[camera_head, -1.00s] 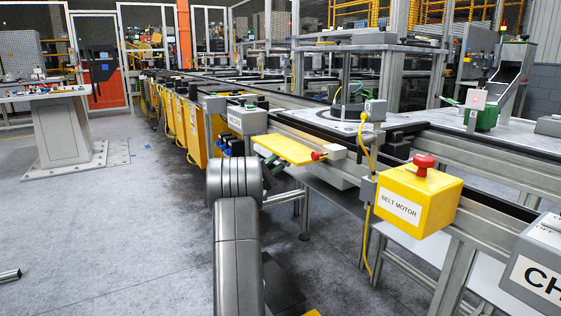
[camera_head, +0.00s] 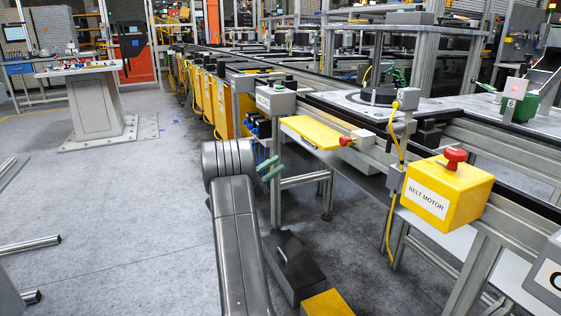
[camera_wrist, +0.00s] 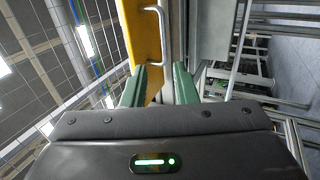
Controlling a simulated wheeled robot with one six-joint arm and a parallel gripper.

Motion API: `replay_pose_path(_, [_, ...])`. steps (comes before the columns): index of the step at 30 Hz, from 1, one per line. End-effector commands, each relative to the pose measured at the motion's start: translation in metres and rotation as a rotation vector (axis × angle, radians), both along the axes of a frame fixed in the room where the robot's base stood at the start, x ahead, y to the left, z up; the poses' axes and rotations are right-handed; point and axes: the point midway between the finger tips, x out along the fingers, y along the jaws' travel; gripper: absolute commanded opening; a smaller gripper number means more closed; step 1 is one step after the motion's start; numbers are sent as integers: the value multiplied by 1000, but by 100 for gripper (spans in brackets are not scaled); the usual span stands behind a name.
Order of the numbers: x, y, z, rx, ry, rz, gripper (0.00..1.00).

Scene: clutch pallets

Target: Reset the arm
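My arm (camera_head: 237,240) reaches forward from the bottom middle of the head view. My gripper (camera_head: 271,170) shows there as two green fingers beside the rounded grey wrist, left of the conveyor's legs. In the wrist view, the green fingers of my gripper (camera_wrist: 160,78) stand apart with nothing held between them. A yellow panel with a metal handle (camera_wrist: 145,35) is beyond the fingertips in that view. Whether anything touches the fingers from outside cannot be told.
A conveyor line (camera_head: 345,115) runs along the right, with a yellow belt motor box (camera_head: 445,192) and a yellow plate (camera_head: 312,131) on its side. A grey pedestal table (camera_head: 97,108) stands at left. Metal bars (camera_head: 30,246) show at lower left. The floor (camera_head: 130,200) between is clear.

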Motion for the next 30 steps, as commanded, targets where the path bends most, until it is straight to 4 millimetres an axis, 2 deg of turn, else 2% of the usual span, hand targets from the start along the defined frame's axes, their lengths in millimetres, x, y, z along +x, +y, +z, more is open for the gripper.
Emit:
replay_pose_path(9, [0, -1, 0, 0, 0, 0, 26])
replay_pose_path(14, [4, -11, 5, 0, -1, 0, 26])
replay_pose_path(30, [33, -95, 50, -1, -4, -2, 26])
